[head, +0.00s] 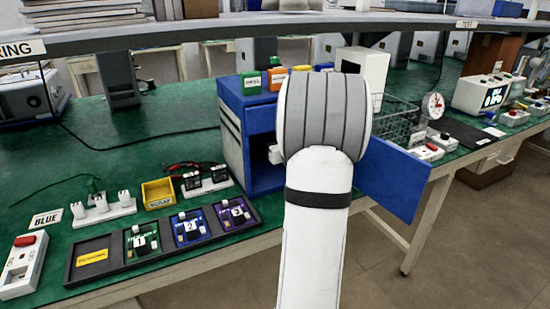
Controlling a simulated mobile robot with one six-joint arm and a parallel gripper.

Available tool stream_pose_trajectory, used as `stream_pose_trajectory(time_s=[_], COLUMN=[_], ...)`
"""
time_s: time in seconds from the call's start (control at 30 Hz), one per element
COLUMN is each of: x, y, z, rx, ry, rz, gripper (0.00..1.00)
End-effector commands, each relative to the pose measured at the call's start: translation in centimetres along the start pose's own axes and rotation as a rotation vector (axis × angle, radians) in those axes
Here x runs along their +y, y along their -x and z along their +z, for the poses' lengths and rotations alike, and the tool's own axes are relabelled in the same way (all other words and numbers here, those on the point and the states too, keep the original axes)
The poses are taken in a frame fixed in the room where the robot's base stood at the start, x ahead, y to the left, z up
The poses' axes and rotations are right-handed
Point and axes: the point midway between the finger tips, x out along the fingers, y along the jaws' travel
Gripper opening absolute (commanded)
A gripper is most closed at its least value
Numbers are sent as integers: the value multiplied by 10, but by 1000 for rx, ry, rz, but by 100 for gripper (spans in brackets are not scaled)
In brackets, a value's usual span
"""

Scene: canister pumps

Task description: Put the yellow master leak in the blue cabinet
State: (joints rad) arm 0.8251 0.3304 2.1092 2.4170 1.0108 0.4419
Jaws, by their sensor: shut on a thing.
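The blue cabinet (231,130) stands on the green bench in the middle of the head view. Its front is open, and its blue door (392,179) is swung out to the right, past the bench's front edge. My white and grey arm covers much of the opening. A small white part shows at the opening's left side, but my gripper's fingers and anything in them are hidden. I see no yellow master leak. A black tray (72,277) has a yellow-labelled slot with nothing standing in it, beside green, blue and purple units numbered 1, 2 and 3.
A yellow bin (158,193) and a white stand with pegs (104,210) are behind the tray. Small coloured boxes (251,82) sit on the cabinet top. A wire basket (398,118) and a gauge (432,105) stand to the right. A shelf spans above.

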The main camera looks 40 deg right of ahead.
Motion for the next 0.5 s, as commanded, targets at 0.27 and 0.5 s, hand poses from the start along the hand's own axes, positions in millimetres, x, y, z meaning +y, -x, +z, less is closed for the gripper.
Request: stream_pose_trajectory(time_s=[0.27,0.5], x=[-1,-1], y=[3,4], z=[-31,-64], rx=[4,7], ry=[-3,-4], rz=[-3,-3], gripper=[3,3])
